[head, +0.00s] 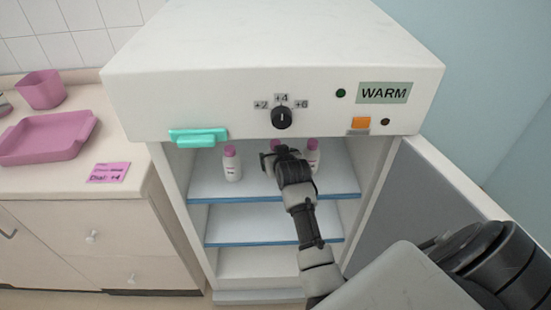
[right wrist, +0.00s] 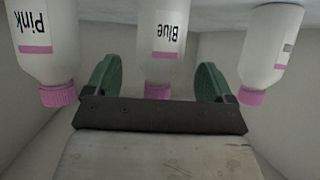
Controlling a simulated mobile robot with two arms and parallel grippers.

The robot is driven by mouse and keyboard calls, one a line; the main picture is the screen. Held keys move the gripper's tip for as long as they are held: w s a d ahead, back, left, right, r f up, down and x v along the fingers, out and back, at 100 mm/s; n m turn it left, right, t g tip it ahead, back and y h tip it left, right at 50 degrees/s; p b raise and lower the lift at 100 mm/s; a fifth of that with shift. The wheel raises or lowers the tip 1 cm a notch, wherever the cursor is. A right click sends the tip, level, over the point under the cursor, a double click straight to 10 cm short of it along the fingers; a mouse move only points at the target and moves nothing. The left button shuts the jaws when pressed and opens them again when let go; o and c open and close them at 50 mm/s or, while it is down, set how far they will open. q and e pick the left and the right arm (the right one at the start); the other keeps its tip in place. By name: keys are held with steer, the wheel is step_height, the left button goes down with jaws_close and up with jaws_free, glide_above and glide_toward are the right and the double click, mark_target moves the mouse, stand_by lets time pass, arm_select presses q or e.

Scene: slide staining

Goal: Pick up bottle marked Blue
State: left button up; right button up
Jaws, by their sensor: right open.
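Three white bottles with pink caps stand on the top shelf of the open cabinet. In the right wrist view, which looks upside down, the bottle marked Blue (right wrist: 163,45) is in the middle, between the two green finger pads of my right gripper (right wrist: 158,82). The fingers are open, with a gap on each side of the bottle. In the head view my right gripper (head: 283,157) reaches into the cabinet and mostly hides the middle bottle (head: 275,143). My left gripper is not in view.
The bottle marked Pink (right wrist: 45,45) and another bottle (right wrist: 268,50) with a mostly hidden label stand close beside the fingers. The cabinet (head: 270,50) has a dial, and its door (head: 405,210) is open at right. A pink tray (head: 45,138) sits on the left counter.

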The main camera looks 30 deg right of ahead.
steer(key=shift+x, duration=1.8)
steer(key=shift+c, duration=0.2)
steer(key=c, duration=0.9)
steer(key=shift+c, duration=0.8)
steer(key=shift+r, duration=0.15)
